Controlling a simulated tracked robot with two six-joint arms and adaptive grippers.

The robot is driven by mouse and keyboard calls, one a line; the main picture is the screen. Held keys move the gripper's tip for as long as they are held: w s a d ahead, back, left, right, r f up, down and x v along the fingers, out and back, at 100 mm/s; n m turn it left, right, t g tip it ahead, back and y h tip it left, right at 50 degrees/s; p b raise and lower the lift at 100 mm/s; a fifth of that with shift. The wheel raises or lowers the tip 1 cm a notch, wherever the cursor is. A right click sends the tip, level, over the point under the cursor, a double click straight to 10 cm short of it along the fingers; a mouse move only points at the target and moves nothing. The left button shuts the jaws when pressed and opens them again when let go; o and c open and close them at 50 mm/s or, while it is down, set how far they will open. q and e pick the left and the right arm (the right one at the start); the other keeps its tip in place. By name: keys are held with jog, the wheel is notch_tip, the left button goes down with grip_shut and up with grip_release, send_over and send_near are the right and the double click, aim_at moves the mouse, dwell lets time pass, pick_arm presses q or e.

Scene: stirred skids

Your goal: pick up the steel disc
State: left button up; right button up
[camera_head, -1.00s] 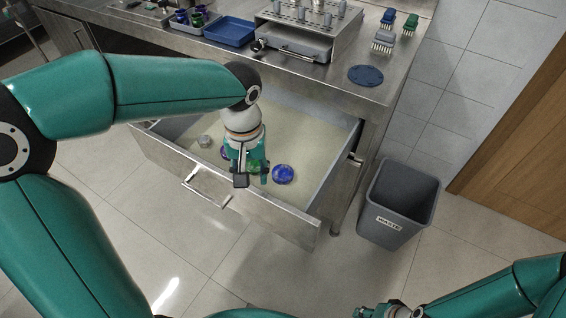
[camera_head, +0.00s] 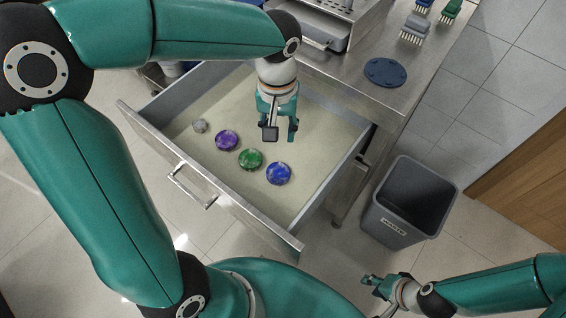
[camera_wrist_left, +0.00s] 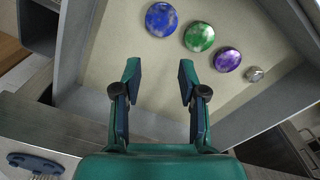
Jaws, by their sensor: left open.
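The steel disc (camera_head: 200,126) is a small grey disc lying in the open drawer, at the left end of a row of discs. It also shows in the left wrist view (camera_wrist_left: 254,74), at the right end of the row. My left gripper (camera_head: 281,131) is open and empty above the drawer, to the right of the steel disc and apart from it. In the left wrist view its spread fingers (camera_wrist_left: 159,76) have only bare drawer floor between them. My right gripper (camera_head: 374,286) is at the bottom right, away from the drawer; its fingers are too small to read.
Purple (camera_head: 227,140), green (camera_head: 250,159) and blue (camera_head: 278,173) discs lie in the same drawer (camera_head: 222,190). The steel bench stands behind it, with a dark blue round plate (camera_head: 385,72) on top. A grey waste bin (camera_head: 408,205) stands to the right.

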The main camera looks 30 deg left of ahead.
pick_arm(q)
jog(key=shift+a, duration=0.1)
jog(key=o, duration=0.6)
jog(key=shift+o, duration=0.5)
jog(key=shift+f, duration=0.2)
jog(key=b, duration=0.2)
send_over(278, 171)
notch_tip(278, 171, down, 10)
jog(key=shift+w+f, duration=0.15)
jog(key=shift+f+b, duration=0.3)
jog(key=shift+f, duration=2.75)
